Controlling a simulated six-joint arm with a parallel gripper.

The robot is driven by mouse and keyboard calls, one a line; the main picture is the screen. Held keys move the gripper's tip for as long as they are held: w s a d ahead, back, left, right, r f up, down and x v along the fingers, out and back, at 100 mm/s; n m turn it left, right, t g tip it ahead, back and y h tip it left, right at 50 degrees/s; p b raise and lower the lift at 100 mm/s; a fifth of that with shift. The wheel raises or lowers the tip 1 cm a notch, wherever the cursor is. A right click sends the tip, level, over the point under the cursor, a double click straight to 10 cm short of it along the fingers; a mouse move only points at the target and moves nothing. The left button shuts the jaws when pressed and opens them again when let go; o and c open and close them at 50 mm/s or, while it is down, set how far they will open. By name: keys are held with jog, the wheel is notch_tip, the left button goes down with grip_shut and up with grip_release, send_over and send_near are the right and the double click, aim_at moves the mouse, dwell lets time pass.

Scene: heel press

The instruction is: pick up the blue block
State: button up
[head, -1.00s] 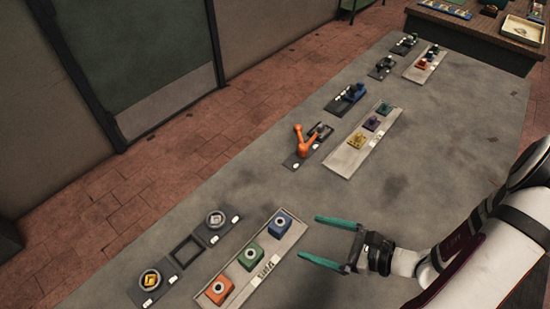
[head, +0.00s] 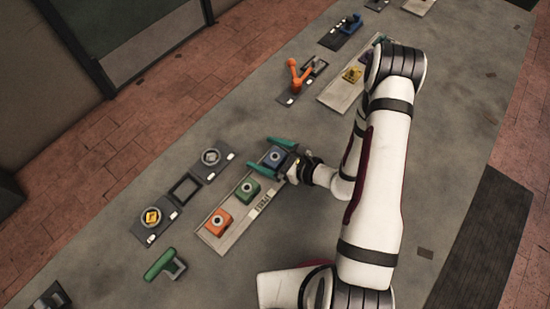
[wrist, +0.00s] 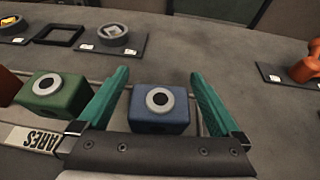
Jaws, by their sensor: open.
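The blue block (head: 274,157) has a pale ring on its top and sits at the far right end of a light tray (head: 224,239). My gripper (head: 278,153) is open, with its teal fingers on either side of the blue block. In the wrist view the blue block (wrist: 160,109) lies between the open fingers (wrist: 158,95), with visible gaps on both sides.
A green block (head: 247,190) and an orange block (head: 218,222) share the tray. Dark plates with a ring (head: 210,157), an empty square frame (head: 185,188) and a yellow-marked disc (head: 151,217) lie beside it. A green handle (head: 165,265) and an orange lever (head: 300,75) stand nearby.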

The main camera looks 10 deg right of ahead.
grip_shut()
dwell(0.5)
jog(key=shift+r, duration=0.1)
